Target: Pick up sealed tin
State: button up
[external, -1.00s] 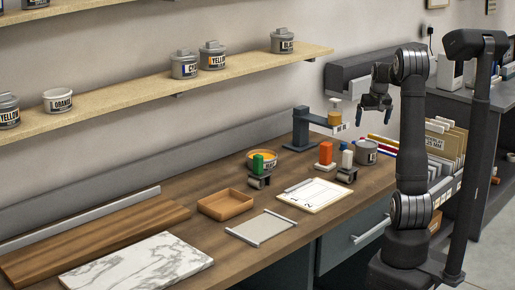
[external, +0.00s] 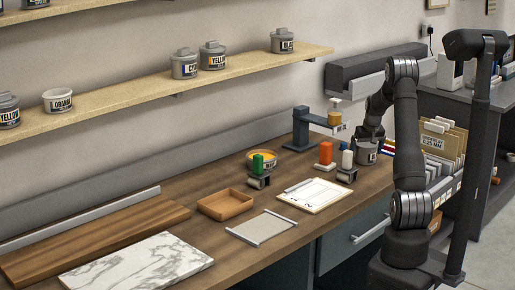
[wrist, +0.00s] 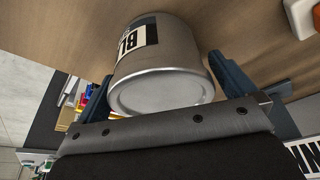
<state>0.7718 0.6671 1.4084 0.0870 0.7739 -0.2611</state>
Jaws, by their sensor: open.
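A grey tin (external: 366,153) stands on the wooden bench near its right end. In the wrist view the same tin (wrist: 165,60) fills the upper middle, with a pale flat end with a silver rim facing the camera and a black-and-white label reading "BL", the rest of which is hidden. My gripper (wrist: 160,68) is open, with one dark finger on each side of the tin. I cannot tell whether either finger touches it. In the external view my gripper (external: 370,136) is down at the tin, partly hidden by my arm.
Stamps with red (external: 326,152) and white (external: 347,159) parts stand just left of the tin. A dark stand (external: 301,128) is behind them. A file rack (external: 440,150) is to the right. A clipboard (external: 314,195) lies in front.

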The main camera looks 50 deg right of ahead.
jog(key=shift+w+d+f, duration=0.1)
jog(key=shift+w+f, duration=0.1)
jog(key=shift+f, duration=0.45)
jog(key=c, duration=1.2)
jog(key=shift+r, duration=0.15)
